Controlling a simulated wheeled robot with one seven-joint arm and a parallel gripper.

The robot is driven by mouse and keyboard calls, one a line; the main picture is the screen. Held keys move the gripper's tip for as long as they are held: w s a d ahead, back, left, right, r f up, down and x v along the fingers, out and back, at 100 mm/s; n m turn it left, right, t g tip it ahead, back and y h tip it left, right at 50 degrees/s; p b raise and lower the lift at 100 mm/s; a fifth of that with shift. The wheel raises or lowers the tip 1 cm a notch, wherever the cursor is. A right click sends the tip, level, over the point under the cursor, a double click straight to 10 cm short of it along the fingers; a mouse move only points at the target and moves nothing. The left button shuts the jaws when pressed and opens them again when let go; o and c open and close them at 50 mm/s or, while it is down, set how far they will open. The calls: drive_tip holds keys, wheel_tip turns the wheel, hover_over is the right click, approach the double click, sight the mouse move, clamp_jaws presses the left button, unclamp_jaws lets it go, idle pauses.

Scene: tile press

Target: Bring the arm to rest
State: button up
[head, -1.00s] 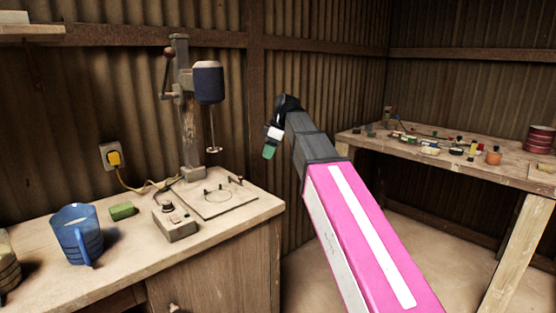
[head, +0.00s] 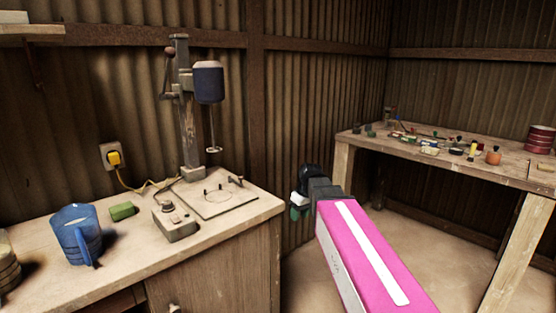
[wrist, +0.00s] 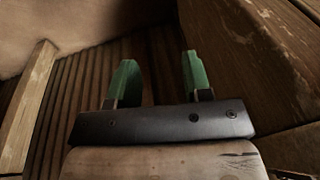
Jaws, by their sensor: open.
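My gripper (wrist: 158,78) is open and empty in the wrist view, with its two green-padded fingers apart and nothing between them. In the head view my gripper (head: 297,208) shows small and partly hidden behind my pink and dark grey arm. It is just right of the workbench's right end and below the level of its top.
The left workbench (head: 135,251) carries a drill press (head: 208,82), a control box (head: 174,221), a green block (head: 122,211) and a blue jug (head: 76,234). A cluttered second table (head: 510,165) stands at the right. Open floor (head: 440,235) lies between them.

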drive_tip(key=s+d+f+m+h, duration=0.1)
drive_tip(key=s+d+f+m, duration=0.3)
drive_tip(key=f, duration=0.5)
drive_tip(key=s+d+f+m+h, duration=0.1)
drive_tip(key=s+d+f+m, duration=0.2)
drive_tip(key=s+d+f, duration=0.3)
wheel_tip(320, 180, down, 3)
drive_tip(key=shift+s+d+f+m, duration=0.15)
drive_tip(key=shift+s+d+m, duration=0.25)
drive_tip(key=shift+s, duration=0.8)
